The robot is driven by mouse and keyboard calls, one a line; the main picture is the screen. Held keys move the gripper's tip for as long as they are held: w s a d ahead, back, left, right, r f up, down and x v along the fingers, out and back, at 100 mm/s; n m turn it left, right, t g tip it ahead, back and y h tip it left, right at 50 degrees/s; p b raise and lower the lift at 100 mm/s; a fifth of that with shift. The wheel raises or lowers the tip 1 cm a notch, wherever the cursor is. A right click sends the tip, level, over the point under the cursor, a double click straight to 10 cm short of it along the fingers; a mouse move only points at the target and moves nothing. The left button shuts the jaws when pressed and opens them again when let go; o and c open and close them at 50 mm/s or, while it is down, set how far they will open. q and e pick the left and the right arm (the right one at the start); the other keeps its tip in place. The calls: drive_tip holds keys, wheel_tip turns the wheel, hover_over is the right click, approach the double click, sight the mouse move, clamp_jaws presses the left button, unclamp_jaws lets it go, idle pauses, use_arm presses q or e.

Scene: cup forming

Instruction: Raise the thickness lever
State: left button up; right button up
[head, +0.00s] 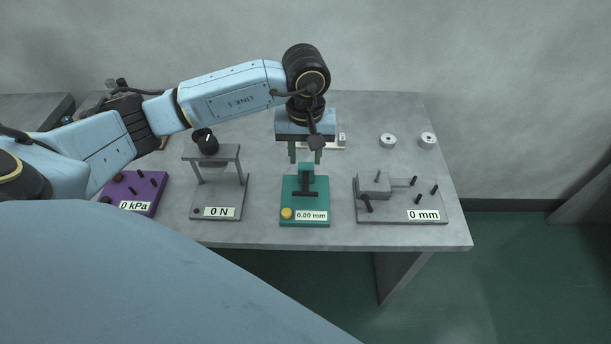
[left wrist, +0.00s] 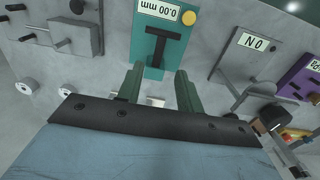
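The teal thickness gauge (head: 290,193) stands at the front middle of the table with a 0.00 mm display and a yellow button. A dark T-shaped part (head: 306,187), which looks like its lever, sits on top; it also shows in the left wrist view (left wrist: 157,46). My left gripper (head: 305,155) points down just behind the gauge, in the air. Its two green fingers are apart with nothing between them, and in the left wrist view the gripper (left wrist: 160,90) has the gauge beyond its fingertips. I cannot tell the exact height gap. My right gripper is not in view.
Left of the gauge stand a grey press (head: 217,200) reading 0 N and a purple block (head: 146,188) reading 0 kPa. A grey fixture (head: 390,212) reading 0 mm stands on the right. Two small rings (head: 388,141) (head: 427,140) lie behind it.

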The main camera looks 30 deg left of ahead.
sight(305, 183)
use_arm(q)
wheel_tip(305, 183, down, 8)
drive_tip(key=shift+f, duration=0.2)
clamp_jaws()
idle(0.4)
